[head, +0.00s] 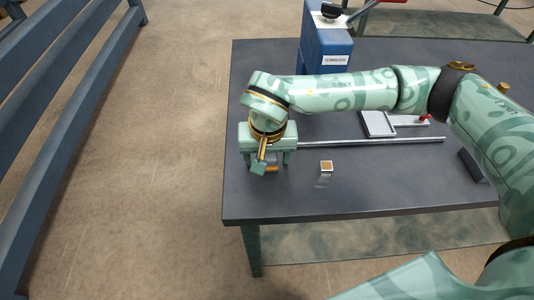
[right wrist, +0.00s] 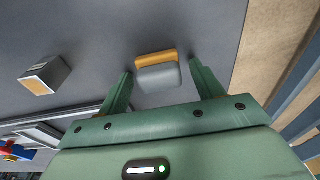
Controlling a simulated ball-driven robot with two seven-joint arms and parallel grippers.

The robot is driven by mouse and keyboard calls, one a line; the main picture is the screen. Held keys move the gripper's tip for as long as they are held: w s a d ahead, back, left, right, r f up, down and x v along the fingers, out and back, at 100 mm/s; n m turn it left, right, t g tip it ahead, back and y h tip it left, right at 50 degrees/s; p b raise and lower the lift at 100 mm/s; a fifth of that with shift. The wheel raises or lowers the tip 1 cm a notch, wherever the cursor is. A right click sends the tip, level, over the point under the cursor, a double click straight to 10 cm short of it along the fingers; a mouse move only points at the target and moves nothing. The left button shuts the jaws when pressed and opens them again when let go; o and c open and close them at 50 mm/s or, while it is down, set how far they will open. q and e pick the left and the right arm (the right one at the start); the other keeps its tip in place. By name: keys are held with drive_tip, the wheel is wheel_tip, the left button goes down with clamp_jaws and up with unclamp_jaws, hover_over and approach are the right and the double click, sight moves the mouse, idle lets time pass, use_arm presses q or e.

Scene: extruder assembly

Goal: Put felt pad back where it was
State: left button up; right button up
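A small rounded grey pad with an orange edge (right wrist: 158,76), which looks like the felt pad, lies on the dark table. It sits between the two spread fingers of my right gripper (right wrist: 162,70), with a gap on either side. The rest of the pad is hidden there by the gripper and wrist. My left gripper is not in view.
A small pale block with a brown top (head: 326,167) stands right of the gripper; it also shows in the right wrist view (right wrist: 45,76). A metal rod (head: 370,141) lies behind it. A grey tray (head: 378,123) and a blue machine (head: 327,45) stand farther back. The front of the table is clear.

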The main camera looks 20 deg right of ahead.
wheel_tip(320, 180, up, 12)
drive_tip(key=s+p, duration=0.1)
drive_tip(key=p, duration=0.2)
drive_tip(key=shift+s+a+r, duration=0.15)
drive_tip(key=shift+s+a, duration=0.05)
drive_tip(key=shift+s, duration=0.05)
idle(0.3)
